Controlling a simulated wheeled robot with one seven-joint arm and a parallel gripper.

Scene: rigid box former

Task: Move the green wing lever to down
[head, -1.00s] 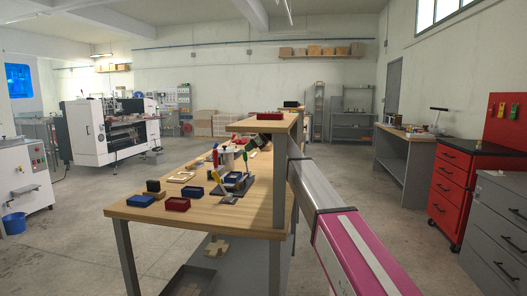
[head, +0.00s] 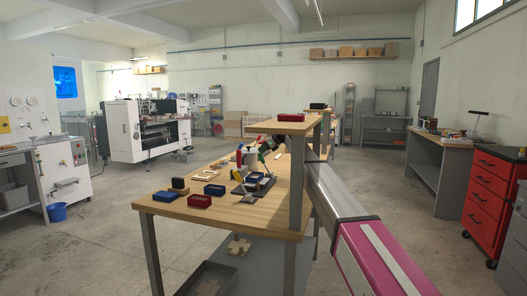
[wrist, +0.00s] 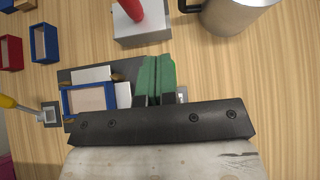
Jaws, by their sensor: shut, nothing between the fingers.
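In the wrist view my gripper (wrist: 157,60) has two green fingers pressed together with nothing between them. It is over the dark base plate (wrist: 68,76) of the box former, beside a blue-edged box (wrist: 88,100) and pale blocks. I cannot make out a green wing lever apart from the green fingers; it may be hidden behind them. A yellow-handled lever (wrist: 8,102) stands to the left and a red-handled lever (wrist: 130,9) on a grey block beyond the plate. In the head view my gripper (head: 262,157) is small above the box former (head: 249,189) on the wooden table.
A metal mug (wrist: 232,14) stands at the upper right in the wrist view. Blue and red trays (wrist: 44,43) lie at the upper left. In the head view a raised shelf (head: 292,125) and its post stand at the table's right.

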